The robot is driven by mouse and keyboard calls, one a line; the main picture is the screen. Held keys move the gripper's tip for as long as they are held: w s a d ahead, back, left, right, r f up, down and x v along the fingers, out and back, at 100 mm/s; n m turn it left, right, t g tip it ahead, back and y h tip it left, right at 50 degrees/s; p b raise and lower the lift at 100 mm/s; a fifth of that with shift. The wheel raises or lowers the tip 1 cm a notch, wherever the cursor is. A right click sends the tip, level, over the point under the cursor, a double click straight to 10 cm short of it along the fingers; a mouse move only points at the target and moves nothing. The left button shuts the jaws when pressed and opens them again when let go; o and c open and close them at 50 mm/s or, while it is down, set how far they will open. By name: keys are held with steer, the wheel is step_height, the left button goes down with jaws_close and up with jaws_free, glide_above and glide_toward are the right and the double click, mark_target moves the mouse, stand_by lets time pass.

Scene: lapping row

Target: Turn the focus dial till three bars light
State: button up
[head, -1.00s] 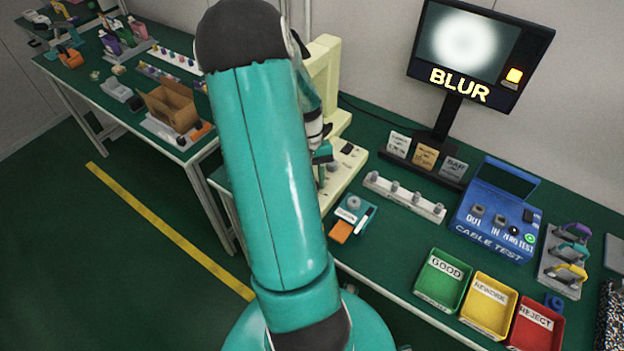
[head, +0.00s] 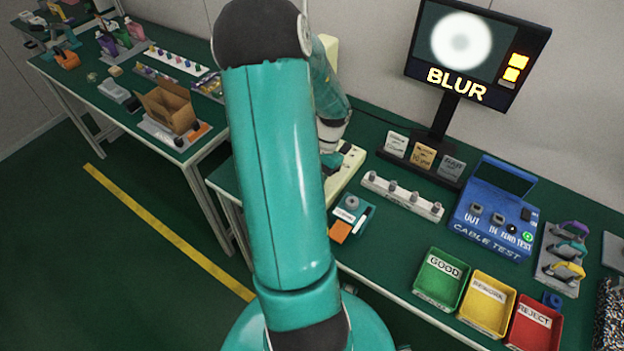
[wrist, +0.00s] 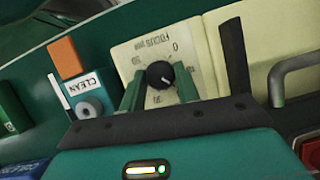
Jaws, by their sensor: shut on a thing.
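The focus dial (wrist: 160,75) is a black knob with a white pointer line, on a cream panel (wrist: 205,50) with a printed scale. My gripper (wrist: 158,90) is shut on the dial, one green finger on each side of it. In the head view my arm hides the dial and most of the gripper. The monitor (head: 430,52) shows a pale ring-shaped blob, the word BLUR and two lit yellow bars (head: 515,67), one above the other.
A teal CLEAN station (head: 350,210) with an orange block stands on the bench right of my arm. A connector strip (head: 402,196), a blue cable tester (head: 492,215) and green, yellow and red bins lie further right. Dark-green bench surface shows between them.

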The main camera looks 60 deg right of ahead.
steer(key=shift+m+t, duration=0.4)
steer(key=shift+m, duration=0.7)
steer(key=o, duration=1)
steer(key=v, duration=1.4)
steer(key=shift+a, duration=0.15)
